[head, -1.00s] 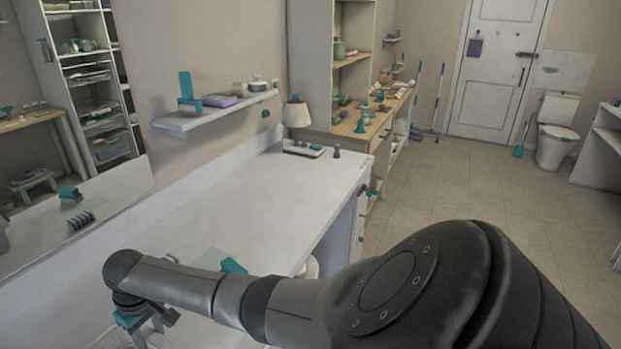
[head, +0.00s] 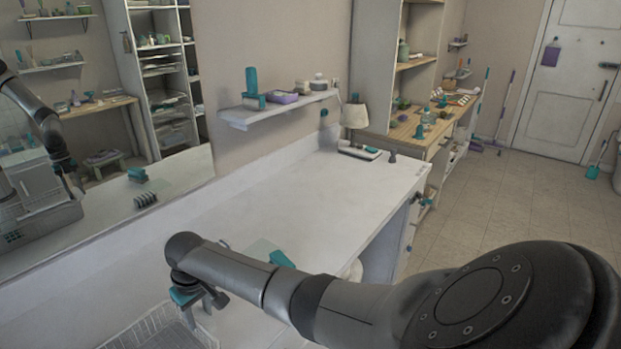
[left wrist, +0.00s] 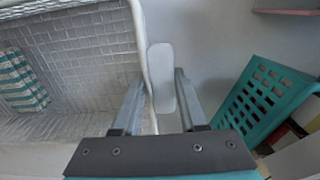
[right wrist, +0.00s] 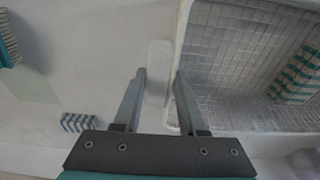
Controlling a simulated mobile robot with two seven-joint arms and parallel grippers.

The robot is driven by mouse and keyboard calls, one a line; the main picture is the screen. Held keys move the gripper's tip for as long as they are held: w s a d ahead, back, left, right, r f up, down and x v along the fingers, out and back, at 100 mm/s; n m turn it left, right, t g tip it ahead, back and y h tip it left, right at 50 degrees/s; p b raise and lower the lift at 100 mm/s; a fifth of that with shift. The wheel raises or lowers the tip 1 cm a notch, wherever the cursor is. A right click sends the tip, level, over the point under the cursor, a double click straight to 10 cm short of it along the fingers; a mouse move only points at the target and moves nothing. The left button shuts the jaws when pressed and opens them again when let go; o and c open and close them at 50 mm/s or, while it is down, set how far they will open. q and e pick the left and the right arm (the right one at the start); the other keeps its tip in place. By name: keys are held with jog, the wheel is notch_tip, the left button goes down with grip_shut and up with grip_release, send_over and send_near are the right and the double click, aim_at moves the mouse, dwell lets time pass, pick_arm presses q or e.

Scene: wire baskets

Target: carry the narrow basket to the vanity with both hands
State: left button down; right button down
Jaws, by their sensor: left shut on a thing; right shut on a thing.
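The narrow basket (head: 150,328) is a pale wire-grid basket, with only a corner showing at the bottom of the head view. My left gripper (left wrist: 160,80) is shut on the basket's pale side tab, beside the basket wall (left wrist: 85,50). My right gripper (right wrist: 160,75) is shut on the matching tab at the other end, beside the wall (right wrist: 235,60). A teal-and-white striped item (left wrist: 22,82) lies inside the basket. The vanity (head: 300,205) is the long white top along the wall. In the head view my right gripper (head: 192,305) is at the basket's end, over the vanity's near part; my left is outside that view.
A lamp (head: 355,118) and small dark item (head: 392,157) stand at the vanity's far end. A teal item (head: 282,259) lies near my right arm. A shelf (head: 275,108) and a mirror are on the wall. A teal perforated basket (left wrist: 265,100) is near my left gripper. The vanity's middle is clear.

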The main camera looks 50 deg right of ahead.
pick_arm(q)
jog(key=shift+d+f, duration=0.1)
jog(key=shift+f, duration=0.05)
pick_arm(e)
jog(key=shift+s+a+f, duration=0.1)
jog(key=shift+a+f, duration=0.05)
dwell(0.5)
pick_arm(q)
jog(key=shift+c, duration=1.8)
grip_release()
pick_arm(e)
jog(key=c, duration=0.8)
grip_release()
jog(key=shift+f, duration=0.1)
jog(key=o, duration=0.4)
pick_arm(q)
jog(key=shift+c, duration=0.4)
pick_arm(e)
jog(key=shift+r, duration=0.2)
pick_arm(q)
jog(key=c, duration=0.3)
pick_arm(e)
jog(key=c, duration=0.4)
jog(key=shift+o, duration=0.2)
